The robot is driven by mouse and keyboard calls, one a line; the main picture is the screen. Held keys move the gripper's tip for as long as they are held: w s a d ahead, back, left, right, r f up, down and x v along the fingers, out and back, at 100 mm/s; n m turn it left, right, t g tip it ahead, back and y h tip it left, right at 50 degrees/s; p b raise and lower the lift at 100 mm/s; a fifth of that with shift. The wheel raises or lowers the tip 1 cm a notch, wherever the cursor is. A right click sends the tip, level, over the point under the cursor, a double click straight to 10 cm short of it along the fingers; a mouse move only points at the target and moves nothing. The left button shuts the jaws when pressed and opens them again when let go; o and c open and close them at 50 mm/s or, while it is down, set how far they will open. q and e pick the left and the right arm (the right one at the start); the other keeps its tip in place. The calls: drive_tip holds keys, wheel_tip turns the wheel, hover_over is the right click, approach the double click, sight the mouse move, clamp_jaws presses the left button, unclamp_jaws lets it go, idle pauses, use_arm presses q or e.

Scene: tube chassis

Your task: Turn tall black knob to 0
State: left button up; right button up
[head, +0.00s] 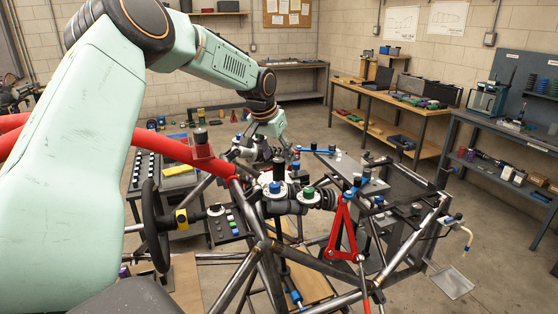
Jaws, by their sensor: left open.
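Several black knobs show in the head view, and I cannot tell for sure which is the tall one. A tall black cylinder (277,168) stands upright above a blue-and-white ring (275,187) on the tube frame. A shorter dark knob (308,177) sits over a green ring (308,192). No 0 mark is readable. My left gripper (273,152) is open, pointing down just behind the blue-ringed knob; contact cannot be told. My right gripper is out of view.
The tube chassis (258,262) fills the centre. A steering wheel (155,225) and a small switch panel (224,226) are at left. A red triangular bracket (343,236) and a grey plate (350,168) lie to the right. Workbenches (395,108) stand behind; floor at right is mostly clear.

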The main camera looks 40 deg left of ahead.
sight(278, 160)
use_arm(q)
drive_tip(key=x, duration=0.2)
drive_tip(key=a+x, duration=0.1)
drive_tip(key=x, duration=0.1)
drive_tip(key=shift+w+f, duration=0.1)
drive_tip(key=shift+f, duration=0.15)
drive_tip(key=shift+d+r, duration=0.3)
drive_tip(key=shift+d, duration=0.1)
drive_tip(key=shift+c, duration=0.6)
drive_tip(key=shift+a+f, duration=0.25)
drive_tip(key=shift+a, duration=0.1)
drive_tip(key=c, duration=0.4)
drive_tip(key=shift+d+r, duration=0.1)
drive_tip(key=shift+d, duration=0.1)
drive_tip(key=c, duration=0.5)
drive_tip(key=shift+a, duration=0.1)
drive_tip(key=shift+c, duration=0.6)
